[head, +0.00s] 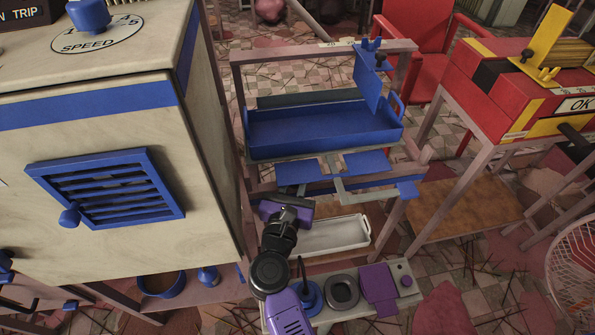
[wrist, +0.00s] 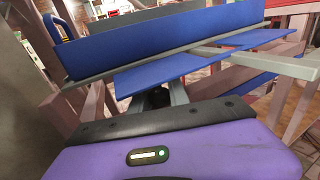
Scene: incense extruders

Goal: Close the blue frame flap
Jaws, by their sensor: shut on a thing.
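A blue panel (head: 298,173) hangs below a blue tray (head: 325,128) on a wooden frame, beside a second blue panel (head: 366,163). A further blue plate (head: 371,82) stands upright at the tray's right end. I cannot tell for certain which of these is the flap. My gripper (head: 291,192) is at the near edge of the left lower panel and shut. In the wrist view, the fingertips (wrist: 165,95) meet the lower blue panel (wrist: 200,58) from below; the exact contact is partly hidden.
A wooden cabinet with a blue vent (head: 108,188) stands close on the left. A white tray (head: 325,236) lies below the frame. A red machine (head: 520,90) is on the right. Grey brackets (head: 340,184) project by the panels.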

